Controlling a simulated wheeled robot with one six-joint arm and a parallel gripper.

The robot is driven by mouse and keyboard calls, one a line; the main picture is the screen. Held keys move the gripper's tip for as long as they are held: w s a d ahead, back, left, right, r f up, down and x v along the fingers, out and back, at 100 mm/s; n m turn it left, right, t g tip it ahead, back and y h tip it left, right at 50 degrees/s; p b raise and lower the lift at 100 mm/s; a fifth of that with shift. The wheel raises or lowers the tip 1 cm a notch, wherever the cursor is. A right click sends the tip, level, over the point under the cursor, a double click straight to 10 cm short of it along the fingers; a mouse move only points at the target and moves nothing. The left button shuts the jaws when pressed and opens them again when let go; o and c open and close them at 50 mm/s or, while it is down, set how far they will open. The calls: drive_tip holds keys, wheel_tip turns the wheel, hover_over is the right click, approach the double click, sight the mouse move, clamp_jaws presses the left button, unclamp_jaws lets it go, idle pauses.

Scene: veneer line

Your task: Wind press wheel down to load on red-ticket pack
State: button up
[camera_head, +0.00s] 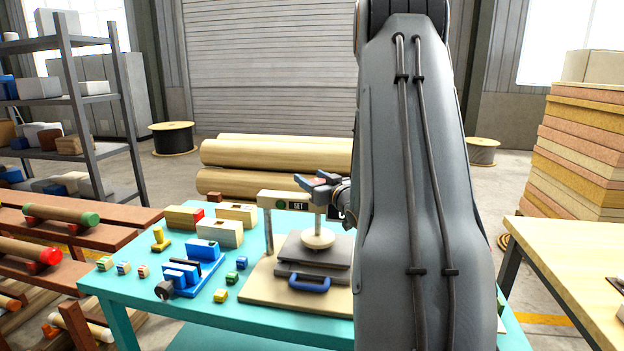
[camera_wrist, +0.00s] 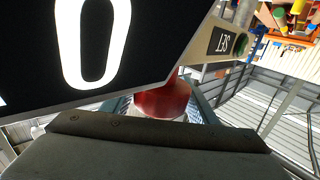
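The press (camera_head: 268,235) stands on a pale board on the teal table, with a SET sign and green dot on its crossbar. A pale round foot (camera_head: 318,238) on its screw is low over a grey plate (camera_head: 316,252); I cannot tell whether they touch. My gripper (camera_head: 318,184) is at the top of the press, around where the screw rises. The wheel is not clearly seen there. In the wrist view a red part (camera_wrist: 163,100) shows beyond a dark bar; finger opening is unclear. A block with a red end (camera_head: 185,217) lies left of the press.
A blue handle (camera_head: 309,284) sticks out at the press front. Wooden blocks (camera_head: 220,232), a blue rack (camera_head: 190,278) and small coloured cubes lie left of it. A black panel marked 0 (camera_wrist: 135,45) fills much of the wrist view. My arm hides the table's right side.

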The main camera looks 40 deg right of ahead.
drive_tip(key=c, duration=0.7)
drive_tip(key=shift+o, duration=0.2)
drive_tip(key=shift+s+d+m+g+h+b, duration=0.1)
drive_tip(key=shift+d+m+g+h+b, duration=0.1)
drive_tip(key=shift+m+h+b, duration=0.6)
drive_tip(key=shift+d+m+g+h+b, duration=0.2)
drive_tip(key=shift+m+h+b, duration=0.25)
drive_tip(key=shift+h, duration=0.55)
drive_tip(key=shift+r, duration=0.1)
drive_tip(key=o, duration=1)
drive_tip(key=shift+o, duration=0.2)
drive_tip(key=shift+s, duration=0.1)
